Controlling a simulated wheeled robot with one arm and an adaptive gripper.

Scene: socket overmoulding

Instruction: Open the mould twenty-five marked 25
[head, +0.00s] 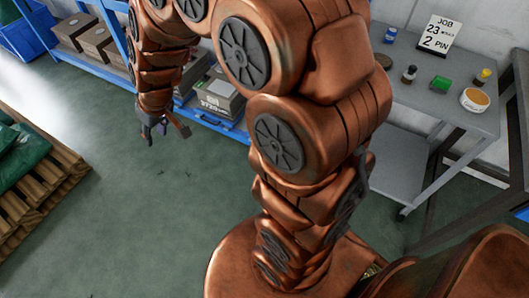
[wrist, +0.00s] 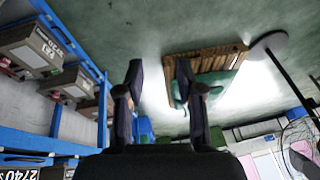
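No mould that I can read as marked 25 shows in either view. Mould-like grey-brown boxes stand on a blue rack, among them a labelled box (head: 218,100) behind my arm in the head view; its marking is too small to read surely. In the wrist view a box (wrist: 30,50) with a blurred label sits on the rack at the left. My gripper (head: 166,130) hangs over the open floor, left of the labelled box and apart from it. In the wrist view my gripper (wrist: 160,82) has its fingers spread with nothing between them.
The blue rack (wrist: 88,65) lines the left of the wrist view. A wooden pallet (head: 60,180) with green sacks (head: 22,158) lies at left. A grey table (head: 440,110) at right holds small bottles and a job card (head: 438,36). Floor between is clear.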

